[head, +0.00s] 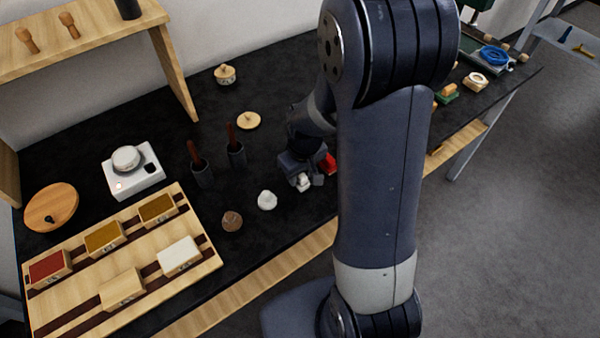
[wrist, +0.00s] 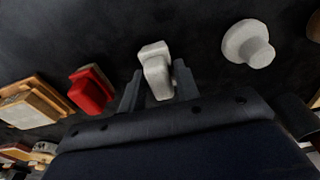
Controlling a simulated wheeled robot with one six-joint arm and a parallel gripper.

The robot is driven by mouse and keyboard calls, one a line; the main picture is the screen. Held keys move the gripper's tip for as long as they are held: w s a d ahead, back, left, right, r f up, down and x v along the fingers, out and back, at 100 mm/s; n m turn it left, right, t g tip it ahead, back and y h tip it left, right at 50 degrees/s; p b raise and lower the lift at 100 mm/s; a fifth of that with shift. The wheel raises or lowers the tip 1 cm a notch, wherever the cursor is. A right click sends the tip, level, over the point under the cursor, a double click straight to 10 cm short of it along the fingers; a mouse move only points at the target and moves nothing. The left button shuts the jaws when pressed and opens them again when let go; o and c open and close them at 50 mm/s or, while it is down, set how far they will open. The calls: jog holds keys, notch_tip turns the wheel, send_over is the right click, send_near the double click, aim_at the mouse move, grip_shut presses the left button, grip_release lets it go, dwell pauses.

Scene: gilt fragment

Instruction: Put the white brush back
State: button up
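The white brush (wrist: 157,70) appears to be the pale block-shaped thing between the fingers of my gripper (wrist: 159,88) in the wrist view. It reaches a little past the fingertips, with a finger close along each side. Whether the fingers press on it is unclear. In the head view my gripper (head: 298,172) is low over the dark worktop, with the white piece (head: 303,183) at its tip. A similar red piece (wrist: 91,89) lies left of the gripper in the wrist view. In the head view it shows just right of the gripper (head: 328,163), partly hidden by my arm.
A wooden tray (head: 205,268) holds several coloured boxes, including a white one (head: 178,255). A white knobbed piece (head: 267,200) and a brown one (head: 232,220) stand nearby. Two dark holders (head: 203,175) carry upright brown handles. A white device (head: 133,170) stands behind the tray.

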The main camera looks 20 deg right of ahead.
aim_at(303, 177)
jog(key=o, duration=0.4)
jog(key=shift+r, duration=0.1)
jog(key=shift+r, duration=0.6)
notch_tip(303, 177, up, 11)
jog(key=s, duration=0.1)
jog(key=shift+s+d, duration=0.15)
jog(key=shift+d, duration=0.1)
